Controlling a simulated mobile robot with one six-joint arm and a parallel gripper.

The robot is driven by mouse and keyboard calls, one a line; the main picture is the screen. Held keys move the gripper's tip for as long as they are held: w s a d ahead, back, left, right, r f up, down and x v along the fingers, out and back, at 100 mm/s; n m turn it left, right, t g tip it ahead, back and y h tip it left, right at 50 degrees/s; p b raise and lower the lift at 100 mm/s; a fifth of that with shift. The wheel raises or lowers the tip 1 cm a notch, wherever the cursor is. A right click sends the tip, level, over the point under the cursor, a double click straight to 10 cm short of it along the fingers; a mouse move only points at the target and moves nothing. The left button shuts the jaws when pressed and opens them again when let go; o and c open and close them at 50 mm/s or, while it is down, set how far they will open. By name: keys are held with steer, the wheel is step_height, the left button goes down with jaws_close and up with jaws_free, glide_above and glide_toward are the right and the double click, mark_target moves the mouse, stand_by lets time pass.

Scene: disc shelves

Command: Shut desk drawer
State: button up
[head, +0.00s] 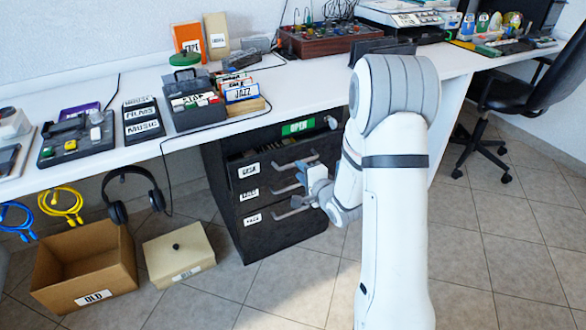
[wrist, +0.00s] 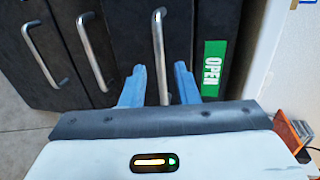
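The dark drawer unit (head: 262,235) stands under the white desk with three labelled drawers. The top drawer (head: 270,167) appears pulled out somewhat, with a gap showing above its front; the lower two look shut. My gripper (head: 308,177) is in front of the unit, near the handles. In the wrist view my gripper (wrist: 160,88) is open, its two blue fingers apart. The metal handle (wrist: 160,55) nearest the green OPEN sign (wrist: 213,68) runs between the fingers. Contact with the handle cannot be told.
An open cardboard box (head: 85,268) and a cream box (head: 178,256) stand on the floor left of the unit. Headphones (head: 133,193) hang under the desk edge. A black office chair (head: 515,90) is at the right. Tiled floor is clear in front.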

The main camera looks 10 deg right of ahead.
mark_target(293, 165)
steer(key=b+x, duration=0.1)
steer(key=x, duration=0.4)
steer(key=shift+w+a, duration=0.15)
steer(key=shift+w, duration=0.2)
steer(key=shift+c, duration=0.5)
jaws_close()
